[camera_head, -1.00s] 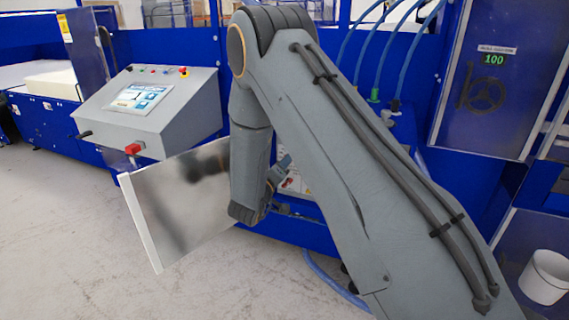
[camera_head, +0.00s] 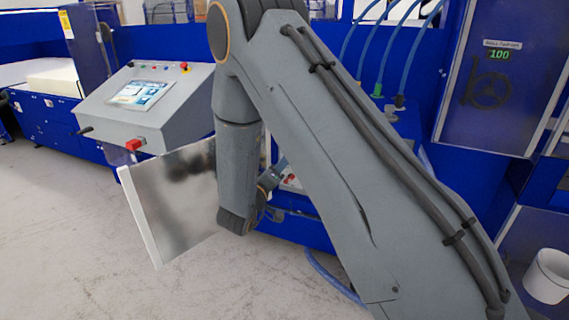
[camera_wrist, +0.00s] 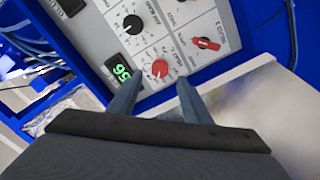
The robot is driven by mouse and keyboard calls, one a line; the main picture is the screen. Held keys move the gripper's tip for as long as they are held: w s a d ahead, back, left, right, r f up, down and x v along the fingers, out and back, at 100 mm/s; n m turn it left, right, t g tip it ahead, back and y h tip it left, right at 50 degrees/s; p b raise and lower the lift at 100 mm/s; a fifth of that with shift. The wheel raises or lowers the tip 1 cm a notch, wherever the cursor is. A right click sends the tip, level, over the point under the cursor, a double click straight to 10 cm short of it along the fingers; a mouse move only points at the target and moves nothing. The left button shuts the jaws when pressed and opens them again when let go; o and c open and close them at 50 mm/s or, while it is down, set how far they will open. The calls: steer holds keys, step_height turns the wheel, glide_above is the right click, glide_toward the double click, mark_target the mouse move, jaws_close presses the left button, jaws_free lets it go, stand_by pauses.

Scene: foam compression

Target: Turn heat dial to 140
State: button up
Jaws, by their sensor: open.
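A round red dial (camera_wrist: 160,68) with a scale around it sits on a grey control panel (camera_wrist: 165,28) in the wrist view; its label appears to read heat. A display with green digits (camera_wrist: 122,72) is beside it; the digits are tilted and hard to read. My gripper (camera_wrist: 159,80) is open and empty. Its two blue-grey fingers point at the panel, with the dial in line with the gap between them. I cannot tell whether they touch the panel. In the head view my arm largely hides the panel (camera_head: 292,181).
A black knob (camera_wrist: 132,24) and a red switch (camera_wrist: 206,44) are near the dial. A touchscreen console (camera_head: 150,105) is farther left. A white bucket (camera_head: 547,277) is at right.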

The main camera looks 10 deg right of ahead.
steer(key=v, duration=0.2)
steer(key=shift+s+a, duration=0.15)
steer(key=shift+s, duration=0.1)
steer(key=s+d+m+g+y, duration=0.1)
steer(key=s+g+y, duration=0.4)
steer(key=s, duration=0.9)
steer(key=s+d+f+m+g+y, duration=0.1)
steer(key=s+g+y, duration=0.4)
steer(key=s, duration=1)
steer(key=d+m+g, duration=0.1)
steer(key=d+g, duration=0.1)
steer(key=g, duration=0.1)
steer(key=shift+d+f+y, duration=0.2)
steer(key=shift+d+y, duration=0.1)
steer(key=shift+d, duration=0.05)
steer(key=shift+s, duration=0.15)
